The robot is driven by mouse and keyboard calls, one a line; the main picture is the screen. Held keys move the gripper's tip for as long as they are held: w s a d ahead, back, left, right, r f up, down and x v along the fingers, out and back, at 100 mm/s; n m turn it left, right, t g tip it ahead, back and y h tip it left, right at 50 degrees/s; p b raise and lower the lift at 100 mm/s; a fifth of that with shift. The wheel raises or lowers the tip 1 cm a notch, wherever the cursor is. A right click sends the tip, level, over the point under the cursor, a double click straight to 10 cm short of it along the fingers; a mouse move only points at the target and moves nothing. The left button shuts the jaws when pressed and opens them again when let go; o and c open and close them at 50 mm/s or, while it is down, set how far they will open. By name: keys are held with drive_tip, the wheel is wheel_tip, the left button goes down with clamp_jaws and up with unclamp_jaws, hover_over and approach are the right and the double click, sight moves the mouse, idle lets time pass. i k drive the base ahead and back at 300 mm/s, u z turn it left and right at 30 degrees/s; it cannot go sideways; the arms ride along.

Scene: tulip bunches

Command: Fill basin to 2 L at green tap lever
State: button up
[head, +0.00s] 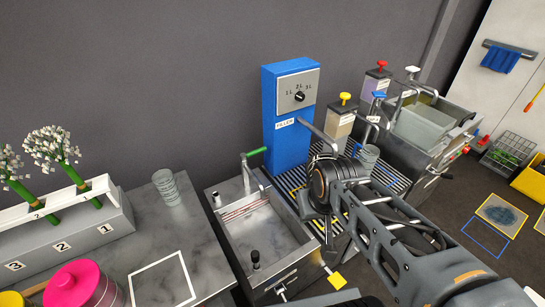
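The grey sink basin (232,249) is in the middle of the head view. Reddish lines mark its back inner wall, and I cannot tell whether it holds water. A tap with a green lever (256,152) stands at its back edge. A dark upright piece (256,259) stands inside, near the front. To the right is the blue filler (270,110) with a black dial (300,96) marked 1 L, 2 L and 3 L; its setting is too small to tell. My gripper is around the dark wrist end right of the basin, and its fingertips cannot be made out.
A striped rack (297,176) lies right of the basin, partly behind my arm. Stacked glasses (166,186) stand on the left counter (145,235), with a pink round container (75,285) nearby. Dispensers with yellow (345,98) and red knobs (382,64) stand behind. A second sink (424,125) is farther right.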

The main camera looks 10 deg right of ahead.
sight(244, 156)
drive_tip(key=z, duration=0.5)
drive_tip(key=k, duration=0.5)
drive_tip(key=u, duration=1.3)
drive_tip(key=i, duration=0.5)
